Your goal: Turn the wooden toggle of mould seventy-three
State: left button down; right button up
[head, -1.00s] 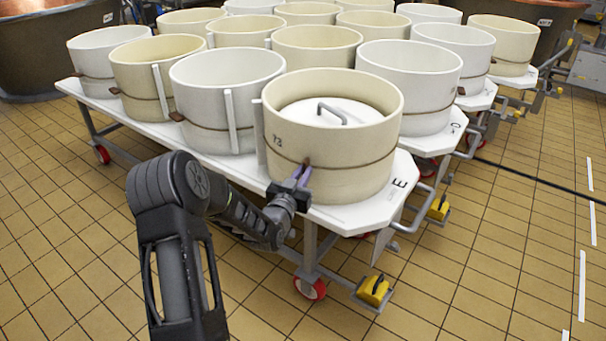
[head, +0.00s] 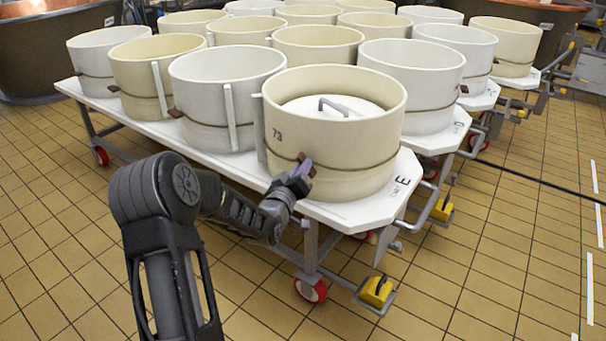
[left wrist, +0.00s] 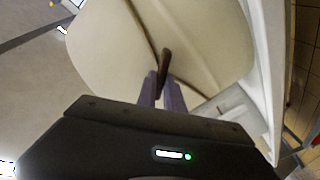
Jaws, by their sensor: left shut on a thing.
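Mould seventy-three (head: 350,130) is the cream round mould at the near corner of the white table, marked 73, with a cord around it and a lid with a metal handle inside. Its brown wooden toggle (head: 304,162) sits at the cord on the front wall. It also shows in the left wrist view (left wrist: 165,60), standing out between the fingers. My left gripper (head: 300,178) is at the front wall of the mould, its purple fingers (left wrist: 163,90) shut on the toggle. In the head view the gripper partly hides the toggle. My right gripper is not in view.
Several other white and cream moulds (head: 228,95) stand close together on the white tables (head: 375,205). The near table has red wheels (head: 310,290) and yellow brake pedals (head: 376,290). The tiled floor (head: 480,270) in front is open.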

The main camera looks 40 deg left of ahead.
pick_arm(q)
jog(key=n+b, duration=0.1)
jog(key=n, duration=0.2)
jog(key=n+b, duration=0.1)
jog(key=n, duration=0.3)
jog(key=n+b, duration=0.1)
jog(key=n, duration=0.2)
jog(key=shift+a+f+n, duration=0.2)
jog(key=shift+f+n, duration=0.1)
dwell(0.4)
jog(key=c, duration=1.5)
grip_release()
jog(key=shift+o, duration=0.2)
jog(key=shift+s, duration=0.15)
jog(key=p+v, duration=0.1)
jog(key=v, duration=0.6)
jog(key=shift+s+d, duration=0.2)
jog(key=shift+s, duration=0.1)
